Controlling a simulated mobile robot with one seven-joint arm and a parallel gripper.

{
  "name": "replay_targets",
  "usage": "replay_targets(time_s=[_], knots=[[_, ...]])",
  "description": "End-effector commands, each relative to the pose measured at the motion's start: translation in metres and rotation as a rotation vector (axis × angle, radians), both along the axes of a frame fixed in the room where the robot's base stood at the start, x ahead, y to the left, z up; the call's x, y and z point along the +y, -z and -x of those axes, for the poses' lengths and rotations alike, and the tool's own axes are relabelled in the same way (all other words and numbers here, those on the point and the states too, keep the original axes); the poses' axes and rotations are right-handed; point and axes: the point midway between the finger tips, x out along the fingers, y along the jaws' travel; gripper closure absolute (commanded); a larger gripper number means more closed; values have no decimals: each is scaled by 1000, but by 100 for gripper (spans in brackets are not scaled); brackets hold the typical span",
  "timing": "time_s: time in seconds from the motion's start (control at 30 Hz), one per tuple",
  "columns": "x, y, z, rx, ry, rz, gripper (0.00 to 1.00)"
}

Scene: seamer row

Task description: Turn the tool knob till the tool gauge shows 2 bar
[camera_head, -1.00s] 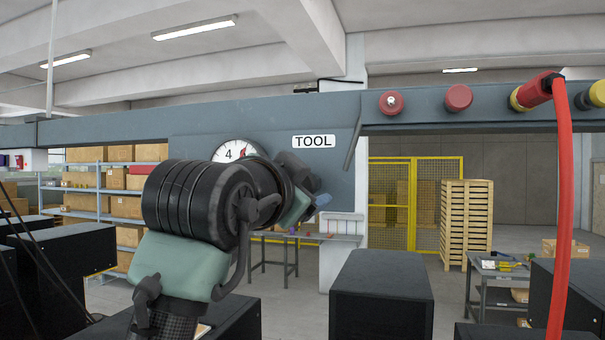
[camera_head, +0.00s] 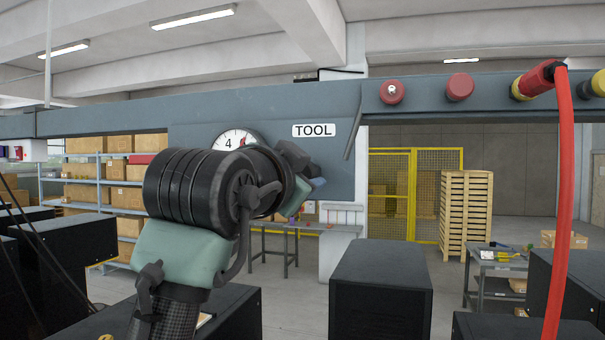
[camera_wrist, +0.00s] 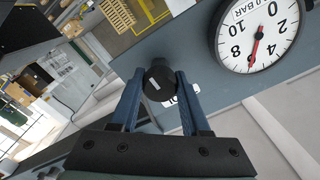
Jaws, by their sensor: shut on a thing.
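The black tool knob (camera_wrist: 158,82) with a white mark on its face sits between my two blue fingers in the wrist view. My gripper (camera_wrist: 157,88) is shut on it, one finger on each side. In the head view my wrist hides the knob, and my gripper (camera_head: 312,182) shows only in part. The tool gauge (camera_wrist: 258,34) is a white dial marked in bar. Its red needle points between 4 and 8, at about 6. In the head view the gauge (camera_head: 233,138) is half hidden by my arm, beside the TOOL label (camera_head: 314,130).
The grey beam (camera_head: 440,108) carries red knobs (camera_head: 460,87) and a red hose (camera_head: 562,200) hanging at the right. Black boxes (camera_head: 381,292) stand below. Shelves (camera_head: 110,185), a yellow fence (camera_head: 415,190) and stacked pallets (camera_head: 466,212) are far behind.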

Motion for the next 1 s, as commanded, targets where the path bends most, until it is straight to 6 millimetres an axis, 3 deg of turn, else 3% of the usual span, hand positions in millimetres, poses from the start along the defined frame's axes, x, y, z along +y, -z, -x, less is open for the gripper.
replay_targets(time_s=[0.37, 1.0], knots=[[-1, 0, 0, 71, 3, 212, 100], [-1, 0, 0, 261, 2, 790, 100]])
